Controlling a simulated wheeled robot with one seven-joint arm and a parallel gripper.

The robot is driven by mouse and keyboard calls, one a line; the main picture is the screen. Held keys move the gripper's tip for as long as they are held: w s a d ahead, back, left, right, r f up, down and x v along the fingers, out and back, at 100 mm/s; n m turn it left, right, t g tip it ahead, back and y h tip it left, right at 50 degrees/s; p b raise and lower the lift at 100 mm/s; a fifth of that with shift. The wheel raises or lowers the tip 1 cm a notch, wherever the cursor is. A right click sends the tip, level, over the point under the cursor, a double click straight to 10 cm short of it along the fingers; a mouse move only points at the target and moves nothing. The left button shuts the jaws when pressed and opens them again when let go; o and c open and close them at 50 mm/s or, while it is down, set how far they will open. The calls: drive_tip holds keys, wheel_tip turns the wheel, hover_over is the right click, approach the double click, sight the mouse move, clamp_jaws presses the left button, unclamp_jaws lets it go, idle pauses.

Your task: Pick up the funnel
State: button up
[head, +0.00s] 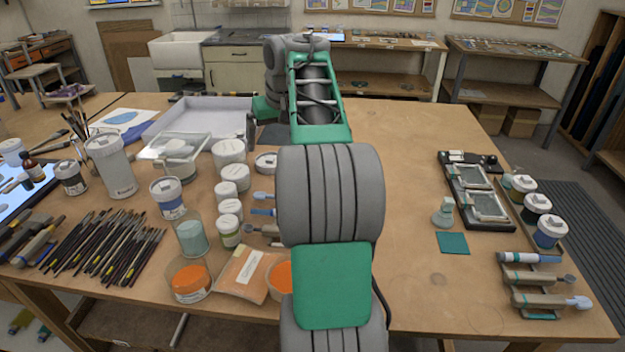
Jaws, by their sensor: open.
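I cannot make out a clear funnel in the head view. A small pale-green piece (443,213), with a narrow top and wider bottom, stands on the right of the table; I cannot tell whether it is the funnel. My green and grey arm reaches forward through the middle of the view and hides part of the table. My gripper's fingers cannot be seen; the far end of the arm is hidden behind its own links.
White jars (228,152), brushes (105,240) and orange pots (190,281) crowd the left. A grey tray (200,118) lies behind. A dark framed rack (478,190), a teal square (453,243) and capped jars (537,208) stand right.

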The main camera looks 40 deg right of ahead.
drive_tip(key=s+d+f+m+b, duration=0.1)
drive_tip(key=s+d+f+b, duration=0.2)
drive_tip(key=d, duration=1)
drive_tip(key=shift+h, duration=0.4)
drive_tip(key=b+x, duration=0.1)
drive_tip(key=x, duration=0.8)
drive_tip(key=shift+s+d, duration=0.15)
drive_tip(key=shift+c, duration=0.6)
drive_tip(key=c, duration=1.4)
